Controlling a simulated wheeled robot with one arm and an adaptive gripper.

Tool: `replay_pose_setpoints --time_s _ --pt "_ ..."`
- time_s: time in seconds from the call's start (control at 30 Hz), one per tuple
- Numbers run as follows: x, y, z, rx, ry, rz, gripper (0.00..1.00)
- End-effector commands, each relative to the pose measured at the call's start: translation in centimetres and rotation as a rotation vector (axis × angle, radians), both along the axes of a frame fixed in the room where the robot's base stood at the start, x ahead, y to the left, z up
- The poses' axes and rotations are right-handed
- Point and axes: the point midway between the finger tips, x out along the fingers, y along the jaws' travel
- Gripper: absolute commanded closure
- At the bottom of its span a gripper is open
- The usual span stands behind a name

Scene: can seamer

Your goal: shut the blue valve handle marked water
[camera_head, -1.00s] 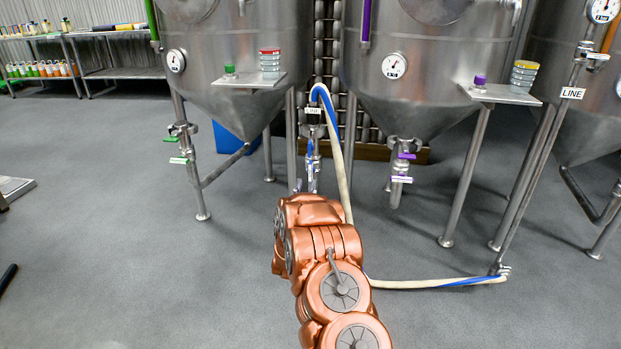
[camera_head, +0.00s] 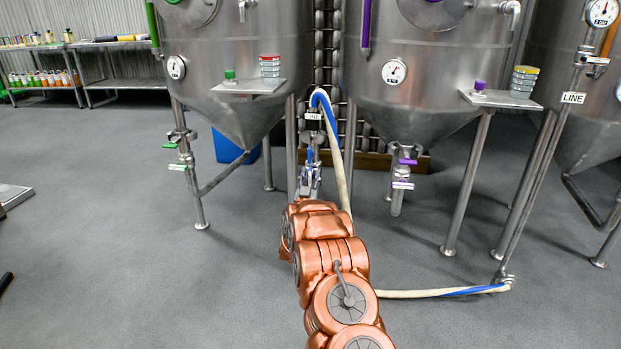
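A small blue handle (camera_head: 309,155) hangs upright on the thin valve pipe between the two nearer tanks. A dark block with a small white label (camera_head: 313,116) sits above it; I cannot read the label surely. My gripper (camera_head: 310,176) is a grey shape at the far end of my copper arm, just below the blue handle in the picture. It overlaps the lower part of the valve, and I cannot tell whether it touches the handle. Its fingers are too small to tell open from shut. My arm hides the pipe's lower end.
A white and blue hose (camera_head: 339,150) arches down beside the valve and runs along the floor to the right. Steel tanks (camera_head: 235,60) with green and purple valve handles stand on either side. Tank legs (camera_head: 468,185) rise at the right. Open grey floor lies left.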

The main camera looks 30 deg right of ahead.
Motion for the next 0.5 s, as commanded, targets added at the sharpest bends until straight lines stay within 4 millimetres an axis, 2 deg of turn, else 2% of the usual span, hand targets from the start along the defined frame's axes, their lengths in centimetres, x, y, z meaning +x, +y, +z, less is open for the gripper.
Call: replay_pose_setpoints --time_s 0.2,0.5 --pt "0.02 0.0 -0.01 0.001 0.001 0.0 0.63" --pt "0.0 0.01 -0.04 0.0 0.001 0.001 0.94"
